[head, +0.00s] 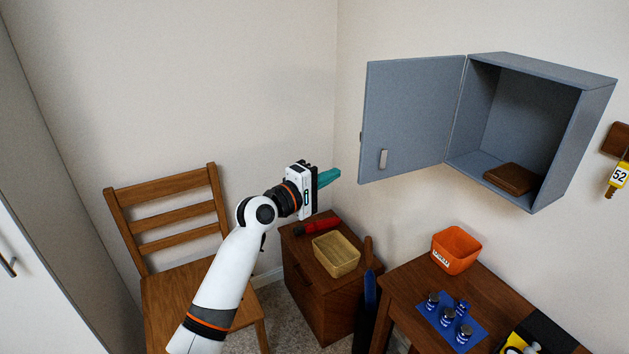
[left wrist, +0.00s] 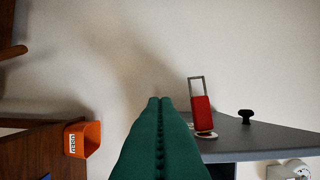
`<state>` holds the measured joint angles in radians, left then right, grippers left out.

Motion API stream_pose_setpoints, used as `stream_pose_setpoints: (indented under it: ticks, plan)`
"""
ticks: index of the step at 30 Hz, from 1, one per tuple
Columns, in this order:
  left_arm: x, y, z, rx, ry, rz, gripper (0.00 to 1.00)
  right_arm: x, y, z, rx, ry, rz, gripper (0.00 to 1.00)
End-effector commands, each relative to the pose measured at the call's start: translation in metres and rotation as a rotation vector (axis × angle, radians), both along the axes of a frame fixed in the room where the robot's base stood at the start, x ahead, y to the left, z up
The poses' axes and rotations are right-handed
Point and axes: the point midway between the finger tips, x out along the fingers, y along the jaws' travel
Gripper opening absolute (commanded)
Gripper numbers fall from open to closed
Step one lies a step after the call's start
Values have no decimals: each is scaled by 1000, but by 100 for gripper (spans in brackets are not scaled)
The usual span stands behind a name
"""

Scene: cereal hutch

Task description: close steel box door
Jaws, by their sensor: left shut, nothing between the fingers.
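The steel box (head: 567,105) is a grey-blue cabinet on the wall at the upper right. Its door (head: 412,105) stands wide open, swung out to the left, with a small pale fitting (head: 383,159) on it. My left gripper (head: 333,177) has teal fingers, shut and empty. In the head view it is left of the door's lower free edge, apparently apart from it. In the left wrist view, the shut fingers (left wrist: 159,103) point at bare wall. A grey panel (left wrist: 255,138), likely the door, lies to their right with a red padlock-like piece (left wrist: 201,113) and black knob (left wrist: 246,116). My right gripper is out of view.
A brown block (head: 513,179) lies inside the box. Below are an orange bin (head: 456,250), a blue mat (head: 430,315) with several small bottles, and a tan basket (head: 336,254). A wooden chair (head: 165,210) stands left. The wall behind the door is clear.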

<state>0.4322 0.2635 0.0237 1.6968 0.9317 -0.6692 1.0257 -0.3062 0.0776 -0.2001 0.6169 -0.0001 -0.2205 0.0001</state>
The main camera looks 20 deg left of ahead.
Motion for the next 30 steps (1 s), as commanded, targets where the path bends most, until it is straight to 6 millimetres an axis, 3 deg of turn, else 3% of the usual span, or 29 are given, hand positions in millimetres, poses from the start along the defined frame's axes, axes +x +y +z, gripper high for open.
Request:
stream_pose_setpoints:
  ticks: [6,15,30]
  plan:
    - [35,-17,2,2,1,-1,0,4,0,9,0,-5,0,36]
    - [8,-41,0,2,2,0,0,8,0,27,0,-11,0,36]
    - [5,-44,-1,2,1,4,0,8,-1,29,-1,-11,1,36]
